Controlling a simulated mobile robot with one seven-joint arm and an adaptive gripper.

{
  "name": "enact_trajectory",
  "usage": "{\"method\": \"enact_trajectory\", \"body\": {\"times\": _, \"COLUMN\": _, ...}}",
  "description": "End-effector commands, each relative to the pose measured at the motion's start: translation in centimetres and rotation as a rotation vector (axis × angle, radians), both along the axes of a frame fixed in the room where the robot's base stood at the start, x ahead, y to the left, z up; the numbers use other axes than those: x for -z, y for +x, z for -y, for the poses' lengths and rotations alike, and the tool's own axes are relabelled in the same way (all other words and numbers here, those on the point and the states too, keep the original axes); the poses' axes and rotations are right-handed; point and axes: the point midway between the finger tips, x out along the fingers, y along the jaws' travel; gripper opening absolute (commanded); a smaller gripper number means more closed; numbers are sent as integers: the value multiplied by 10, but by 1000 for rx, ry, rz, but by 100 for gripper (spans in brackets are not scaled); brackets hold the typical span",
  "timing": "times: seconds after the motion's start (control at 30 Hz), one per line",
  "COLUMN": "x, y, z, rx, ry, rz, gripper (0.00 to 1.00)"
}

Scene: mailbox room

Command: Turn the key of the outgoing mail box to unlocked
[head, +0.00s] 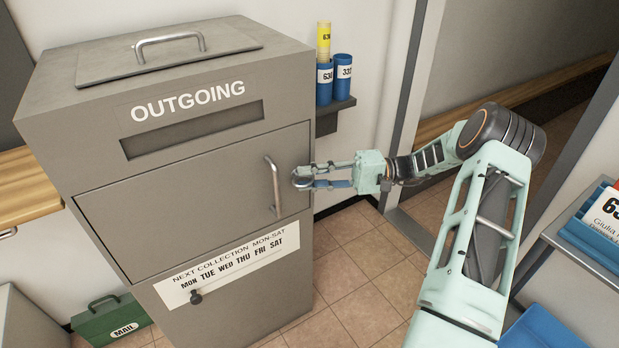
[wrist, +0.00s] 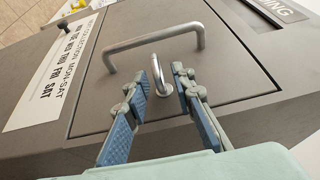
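The grey outgoing mail box (head: 105,108) stands at the left of the head view, and its front door fills much of the wrist view (wrist: 220,70). A small bright metal piece, apparently the key (wrist: 160,80), sticks out of the door beside the handle. It lies between my fingertips in the wrist view. My gripper (head: 300,179) reaches in from the right to the door's right edge. In the wrist view my gripper (wrist: 168,75) has its fingers apart on either side of the key; contact is unclear. The key's turn position cannot be read.
A bar handle (head: 275,186) is close to my fingertips; it also shows in the wrist view (wrist: 155,40). Blue and yellow tubes (head: 324,80) stand on a small shelf behind. A green mail case (head: 111,318) is on the floor at left. Floor right of the box is clear.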

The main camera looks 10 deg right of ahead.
Motion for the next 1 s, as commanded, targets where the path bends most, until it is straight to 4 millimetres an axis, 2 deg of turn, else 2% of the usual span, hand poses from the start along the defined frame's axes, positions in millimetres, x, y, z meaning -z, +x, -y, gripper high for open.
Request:
{"method": "enact_trajectory", "body": {"times": 0.17, "x": 1, "y": -1, "z": 21, "rx": 4, "ry": 0, "rz": 2, "gripper": 23}}
{"method": "enact_trajectory", "body": {"times": 0.4, "x": 2, "y": -5, "z": 73, "rx": 4, "ry": 0, "rz": 1, "gripper": 23}}
{"method": "enact_trajectory", "body": {"times": 0.6, "x": 2, "y": -8, "z": 104, "rx": 2, "ry": 0, "rz": 0, "gripper": 23}}
{"method": "enact_trajectory", "body": {"times": 0.8, "x": 2, "y": -9, "z": 117, "rx": 0, "ry": 0, "rz": -1, "gripper": 23}}
{"method": "enact_trajectory", "body": {"times": 1.0, "x": 2, "y": -10, "z": 118, "rx": -1, "ry": 0, "rz": -2, "gripper": 23}}
